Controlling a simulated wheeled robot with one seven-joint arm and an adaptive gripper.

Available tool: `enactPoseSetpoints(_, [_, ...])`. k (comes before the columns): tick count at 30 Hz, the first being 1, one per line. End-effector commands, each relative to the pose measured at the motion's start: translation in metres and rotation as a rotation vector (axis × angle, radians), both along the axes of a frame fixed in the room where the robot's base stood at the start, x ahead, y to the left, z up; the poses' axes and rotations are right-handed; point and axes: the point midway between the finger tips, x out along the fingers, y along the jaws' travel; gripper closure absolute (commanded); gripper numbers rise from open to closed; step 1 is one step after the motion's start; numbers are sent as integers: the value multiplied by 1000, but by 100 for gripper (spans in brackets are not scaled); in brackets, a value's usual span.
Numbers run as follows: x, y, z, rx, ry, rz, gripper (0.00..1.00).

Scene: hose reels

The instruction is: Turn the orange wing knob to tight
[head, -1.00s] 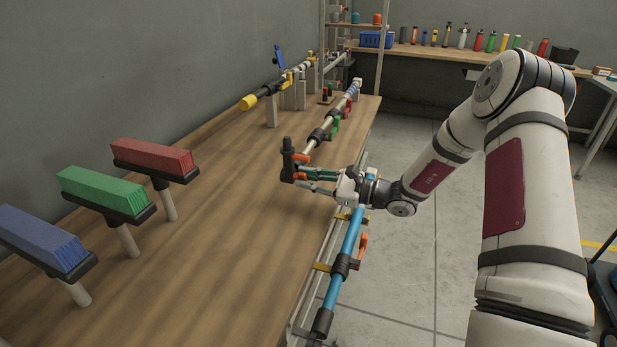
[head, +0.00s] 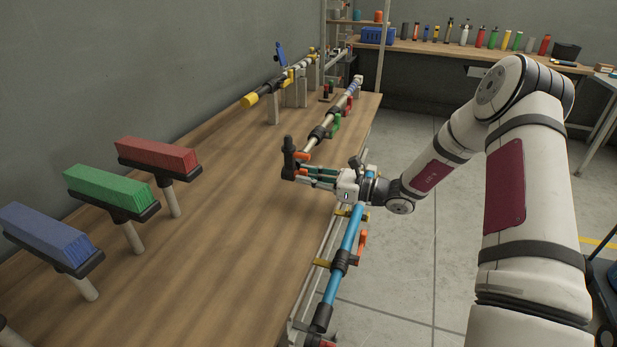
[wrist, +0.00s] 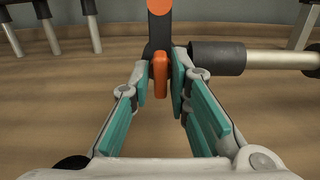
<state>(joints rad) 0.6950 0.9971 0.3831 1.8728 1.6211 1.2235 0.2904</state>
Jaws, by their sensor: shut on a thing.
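The orange wing knob (wrist: 160,74) stands upright between the teal finger pads in the wrist view, in front of a black fitting (wrist: 158,40). My gripper (wrist: 161,82) is shut on it. A second orange part (wrist: 159,7) shows above, at the top edge. In the head view the black fitting (head: 289,158) stands upright at the near end of a pale pole, with orange (head: 303,155) at its side. My gripper (head: 303,174) reaches it from the right, and its fingers partly hide the knob. I cannot read a tight mark.
A pale pole (head: 312,142) with a green lever (head: 334,124) runs back along the bench (head: 220,220). A blue pole (head: 351,232) with an orange lever (head: 362,242) lies below my wrist. Blue (head: 45,232), green (head: 108,186) and red (head: 157,153) brushes stand at left.

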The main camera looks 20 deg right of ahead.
Motion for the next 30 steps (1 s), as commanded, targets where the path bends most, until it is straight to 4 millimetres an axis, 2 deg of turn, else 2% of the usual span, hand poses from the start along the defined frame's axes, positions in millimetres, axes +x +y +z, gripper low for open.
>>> enactPoseSetpoints(5, [0, -2, -1, -2, 0, -4, 100])
enactPoseSetpoints(6, [0, -2, -1, -2, 0, -4, 76])
enactPoseSetpoints(7, [0, -2, -1, -1, 0, -4, 70])
enactPoseSetpoints(16, [0, -1, 0, -1, 0, -1, 70])
enactPoseSetpoints(20, [-4, -7, 0, -1, -2, -2, 70])
enactPoseSetpoints(30, [-41, -59, 0, -2, -1, -5, 70])
